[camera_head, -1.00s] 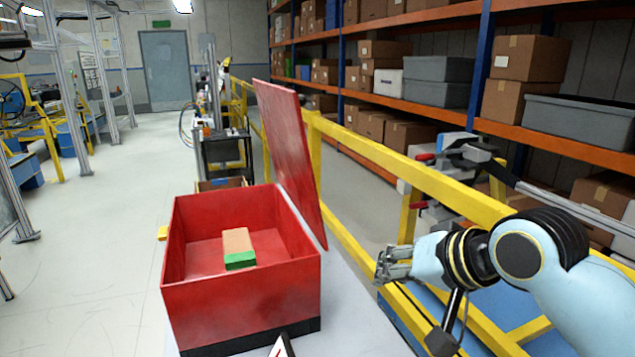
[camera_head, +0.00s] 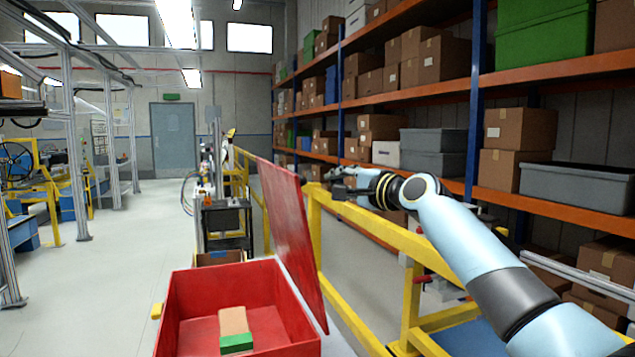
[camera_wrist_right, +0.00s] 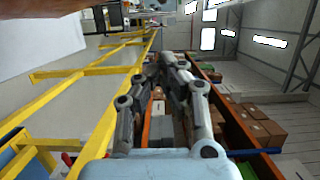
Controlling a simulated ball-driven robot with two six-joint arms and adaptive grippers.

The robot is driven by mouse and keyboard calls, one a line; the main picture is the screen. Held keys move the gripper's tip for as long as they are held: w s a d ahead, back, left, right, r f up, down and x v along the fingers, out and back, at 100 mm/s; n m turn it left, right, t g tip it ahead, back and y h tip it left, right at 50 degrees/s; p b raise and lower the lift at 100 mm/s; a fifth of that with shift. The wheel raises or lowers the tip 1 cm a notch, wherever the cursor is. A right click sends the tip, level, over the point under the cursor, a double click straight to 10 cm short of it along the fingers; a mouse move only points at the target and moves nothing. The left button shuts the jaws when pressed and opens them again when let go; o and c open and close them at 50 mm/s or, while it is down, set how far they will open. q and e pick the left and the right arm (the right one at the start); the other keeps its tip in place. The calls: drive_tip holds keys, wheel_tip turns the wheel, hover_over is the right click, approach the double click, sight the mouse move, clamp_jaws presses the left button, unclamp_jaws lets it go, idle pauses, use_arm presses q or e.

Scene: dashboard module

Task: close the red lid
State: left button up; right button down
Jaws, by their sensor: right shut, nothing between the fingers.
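The red lid (camera_head: 292,236) stands open and upright, tilted a little, along the right side of the red box (camera_head: 184,310) in the head view. Inside the box lies a block (camera_head: 233,322) in tan and green. My right gripper (camera_head: 334,174) is up to the right of the lid's top edge, beyond the yellow railing's near part, and apart from the lid as far as I can tell. In the right wrist view its fingers (camera_wrist_right: 158,68) are shut with nothing between them. My left gripper is not in view.
A yellow railing (camera_head: 385,233) runs along the right of the box, under my right arm. Shelves with cartons (camera_head: 518,132) and grey bins (camera_head: 575,185) stand behind it. A black cart (camera_head: 226,222) is beyond the box. The floor at left is clear.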

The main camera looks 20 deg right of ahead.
drive_tip(key=a+p, duration=0.1)
drive_tip(key=a, duration=0.1)
drive_tip(key=w+a, duration=0.1)
drive_tip(key=a, duration=0.1)
drive_tip(key=shift+w+a+p, duration=0.1)
drive_tip(key=shift+a+p, duration=0.1)
drive_tip(key=shift+p, duration=0.15)
